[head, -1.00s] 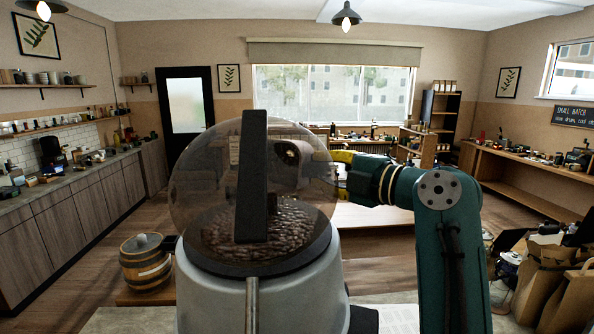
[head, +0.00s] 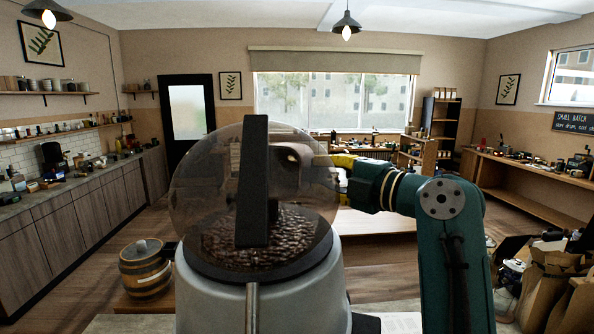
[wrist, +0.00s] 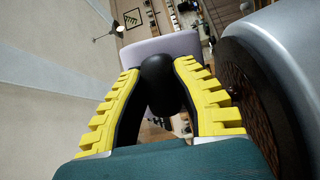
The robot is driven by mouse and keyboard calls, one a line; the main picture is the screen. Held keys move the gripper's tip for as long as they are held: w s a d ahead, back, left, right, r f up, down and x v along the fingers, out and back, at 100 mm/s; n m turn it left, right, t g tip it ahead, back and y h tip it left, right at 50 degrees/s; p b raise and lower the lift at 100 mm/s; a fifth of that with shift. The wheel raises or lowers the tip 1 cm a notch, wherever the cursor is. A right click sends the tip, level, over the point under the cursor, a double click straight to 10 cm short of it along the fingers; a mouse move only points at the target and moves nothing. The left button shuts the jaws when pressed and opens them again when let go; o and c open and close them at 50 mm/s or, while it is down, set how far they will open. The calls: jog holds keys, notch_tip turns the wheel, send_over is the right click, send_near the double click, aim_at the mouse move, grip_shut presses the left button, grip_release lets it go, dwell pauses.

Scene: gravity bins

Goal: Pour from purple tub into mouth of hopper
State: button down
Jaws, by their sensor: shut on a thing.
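The purple tub shows pale lilac in the wrist view (wrist: 178,45), with a dark rounded part (wrist: 160,84) on its near side. My gripper (wrist: 158,72) has its two yellow fingers closed on that dark part. In the head view the tub (head: 305,163) is seen only dimly through the hopper's clear dome, and its contents and exact tilt cannot be made out. The hopper (head: 205,185) is a clear round dome on a grey machine, with brown beans lying inside it. My gripper (head: 343,161) is at the dome's right side. The hopper's mouth is not clearly visible.
A black upright bar (head: 253,180) stands in front of the dome. The grey machine body (head: 215,300) is close on the right in the wrist view (wrist: 290,50). A wooden barrel (head: 146,270) stands at left, and paper bags (head: 560,290) stand at right.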

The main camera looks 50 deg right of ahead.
jog(key=shift+r, duration=0.1)
jog(key=shift+s+a+r+n+t+b, duration=0.15)
jog(key=shift+a+r+n+t+b, duration=0.25)
jog(key=shift+n, duration=0.3)
jog(key=shift+r, duration=0.25)
